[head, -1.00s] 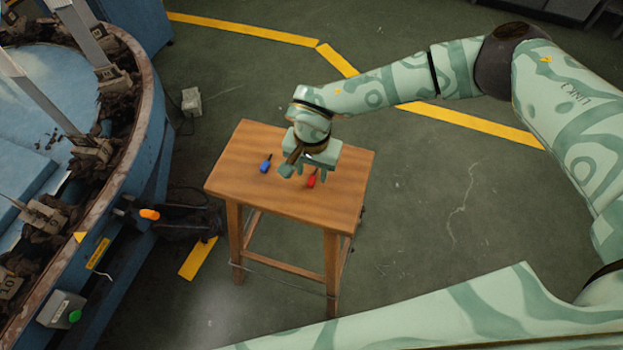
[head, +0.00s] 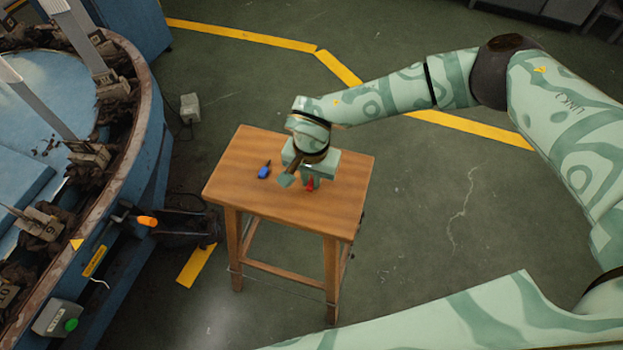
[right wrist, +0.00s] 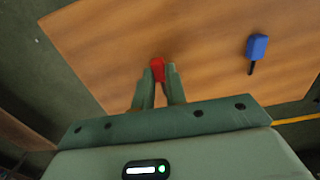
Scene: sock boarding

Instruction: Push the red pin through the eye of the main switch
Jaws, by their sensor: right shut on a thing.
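The red pin (head: 310,184) is at the right half of the small wooden table. My right gripper (head: 312,179) is pointed down over the table and shut on the red pin. In the right wrist view the red head of the pin (right wrist: 157,67) shows between the fingertips (right wrist: 161,70); the rest of it is hidden. An orange-tipped lever (head: 147,221) sticks out from the side of the round machine at left; I cannot tell whether it is the main switch, and no eye can be made out. My left gripper is not in view.
A blue pin (head: 264,171) lies on the wooden table (head: 237,190), left of my right gripper. The round machine's rim (head: 135,160) stands left of the table, across a gap of floor. A grey box with a green button (head: 71,325) is at lower left.

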